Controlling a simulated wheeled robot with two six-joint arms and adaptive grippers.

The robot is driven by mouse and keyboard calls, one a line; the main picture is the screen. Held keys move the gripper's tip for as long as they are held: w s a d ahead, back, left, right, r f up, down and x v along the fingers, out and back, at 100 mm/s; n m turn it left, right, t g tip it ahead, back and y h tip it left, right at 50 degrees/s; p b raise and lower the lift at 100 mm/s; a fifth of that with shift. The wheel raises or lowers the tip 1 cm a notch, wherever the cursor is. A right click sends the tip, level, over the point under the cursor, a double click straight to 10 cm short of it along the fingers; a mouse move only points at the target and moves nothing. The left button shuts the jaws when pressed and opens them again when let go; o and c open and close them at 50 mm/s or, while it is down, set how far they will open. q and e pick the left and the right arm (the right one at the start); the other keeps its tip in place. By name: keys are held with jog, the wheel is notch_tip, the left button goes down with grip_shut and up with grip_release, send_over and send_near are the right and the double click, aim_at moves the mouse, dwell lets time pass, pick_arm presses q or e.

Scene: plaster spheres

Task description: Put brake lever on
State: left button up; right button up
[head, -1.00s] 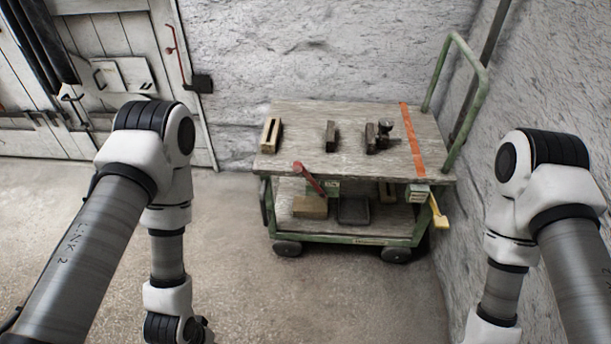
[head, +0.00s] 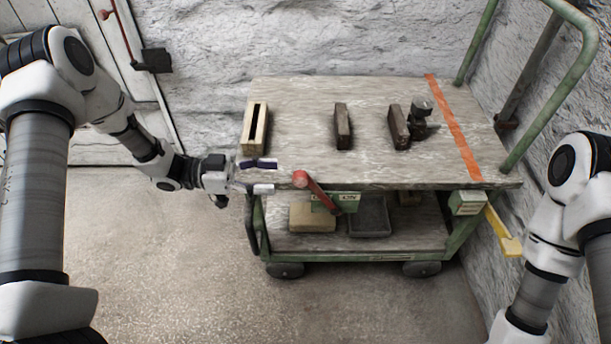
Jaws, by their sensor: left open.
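A red lever (head: 318,192) with a round knob end sits on a green labelled box (head: 347,201) at the front edge of the cart (head: 290,130). It slants from upper left to lower right. A yellow lever (head: 503,232) hangs down from a second small box (head: 467,203) at the cart's front right corner. I cannot read which one is the brake. My left gripper (head: 265,177) is open and empty, just left of the red lever's knob, pointing right, with a gap between them. My right gripper is out of view; only its arm shows at right.
On the cart top stand a slotted wooden block (head: 255,127), two dark blocks (head: 342,127) (head: 398,127) and a dark round-topped fitting (head: 421,118). An orange stripe (head: 455,128) crosses the right side. The lower shelf holds a tan block (head: 312,217) and a dark tray (head: 369,217).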

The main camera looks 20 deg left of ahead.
aim_at(299, 177)
pick_arm(q)
jog(key=shift+t, duration=0.3)
jog(key=b+x, duration=0.1)
jog(key=x, duration=0.1)
jog(key=b+x, duration=0.1)
jog(key=x, duration=0.4)
jog(key=shift+w+f+b, duration=0.15)
jog(key=shift+f+b, duration=0.2)
jog(key=shift+b, duration=0.05)
grip_shut()
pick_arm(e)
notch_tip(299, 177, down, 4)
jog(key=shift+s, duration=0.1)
